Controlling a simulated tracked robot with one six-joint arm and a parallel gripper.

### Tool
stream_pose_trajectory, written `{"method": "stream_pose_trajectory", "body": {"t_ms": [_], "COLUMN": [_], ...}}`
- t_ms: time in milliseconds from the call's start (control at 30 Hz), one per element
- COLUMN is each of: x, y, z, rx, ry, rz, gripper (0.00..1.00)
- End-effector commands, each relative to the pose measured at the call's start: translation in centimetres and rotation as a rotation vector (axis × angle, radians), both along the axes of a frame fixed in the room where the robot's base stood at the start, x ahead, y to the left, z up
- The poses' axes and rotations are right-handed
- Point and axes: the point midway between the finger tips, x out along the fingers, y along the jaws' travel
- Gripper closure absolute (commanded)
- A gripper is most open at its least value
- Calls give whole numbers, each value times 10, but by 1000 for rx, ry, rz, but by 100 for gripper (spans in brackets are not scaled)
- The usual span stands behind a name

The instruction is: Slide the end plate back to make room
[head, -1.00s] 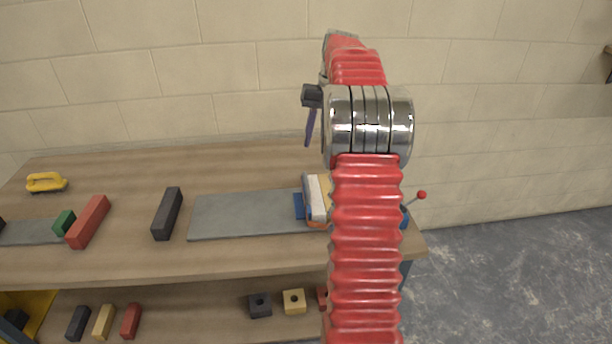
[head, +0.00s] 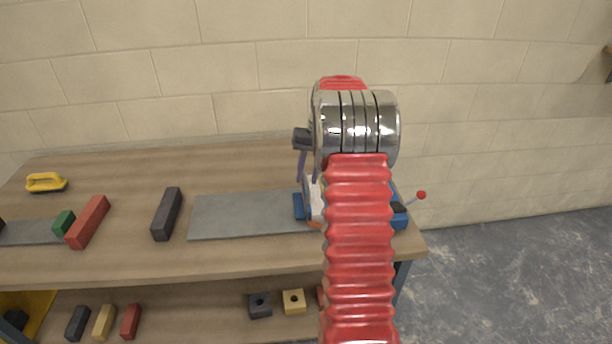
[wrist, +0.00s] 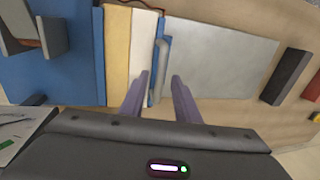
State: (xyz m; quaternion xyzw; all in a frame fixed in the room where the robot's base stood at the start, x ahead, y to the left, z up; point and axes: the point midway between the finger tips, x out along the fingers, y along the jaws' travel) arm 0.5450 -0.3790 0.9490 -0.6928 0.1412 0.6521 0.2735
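The end plate (wrist: 154,92) is a narrow blue upright with a rounded grey bar on its face. It stands beside a white slab (wrist: 142,45) and a cream slab (wrist: 117,60) on a blue bed (wrist: 75,75). In the head view its blue edge (head: 299,206) shows left of my arm, which hides most of the bed. My gripper (wrist: 160,75) has two purple fingers spread apart, one on each side of the bar in the wrist view. It is open; contact with the plate cannot be told. The fingers also show in the head view (head: 301,168).
A flat grey sheet (head: 245,214) lies left of the end plate. Beyond it are a dark block (head: 167,214), a red block (head: 88,222), a green block (head: 63,223) and a yellow-handled float (head: 46,182). A red-knobbed lever (head: 421,195) sticks out at the right.

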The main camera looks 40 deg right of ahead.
Motion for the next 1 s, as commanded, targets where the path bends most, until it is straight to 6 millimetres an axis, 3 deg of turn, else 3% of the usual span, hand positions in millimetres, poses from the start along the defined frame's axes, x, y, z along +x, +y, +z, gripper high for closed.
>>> {"method": "stream_pose_trajectory", "body": {"t_ms": [300, 700, 1000], "x": [0, 1, 1], "y": [1, 1, 1], "z": [-2, -2, -1], "rx": [0, 0, 0], "ry": [0, 0, 0], "rz": [1, 1, 1], "gripper": [72, 100, 100]}}
